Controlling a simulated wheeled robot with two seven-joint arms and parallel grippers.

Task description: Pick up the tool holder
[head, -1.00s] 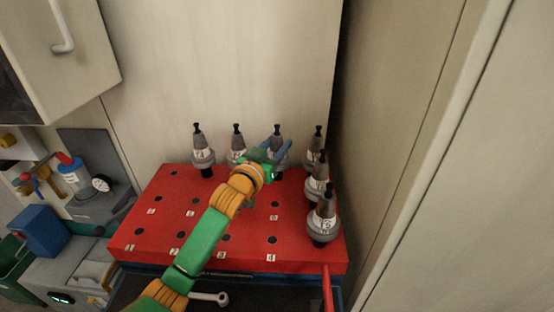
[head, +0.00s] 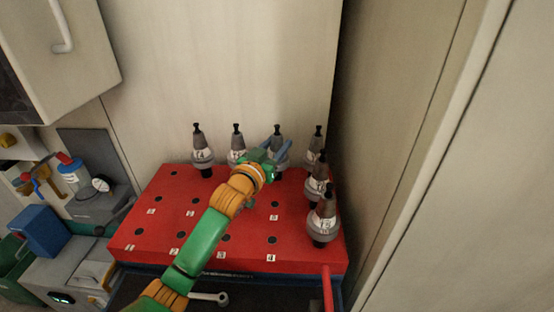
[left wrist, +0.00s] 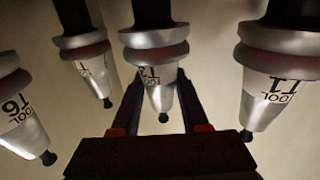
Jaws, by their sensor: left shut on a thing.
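Several grey tool holders with black tips stand in holes of the red mould base (head: 150,237). My left gripper (head: 276,150) is shut on a tool holder (head: 278,134) in the back row, with its blue fingers on either side of the cone. The left wrist view shows the same tool holder (left wrist: 158,70) between the dark fingers of my left gripper (left wrist: 158,92). My right gripper is not in view.
Neighbouring holders stand close on the left (head: 237,140) and right (head: 318,137), with others along the right edge (head: 322,218). Walls stand close behind and to the right. The left and front holes are empty.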

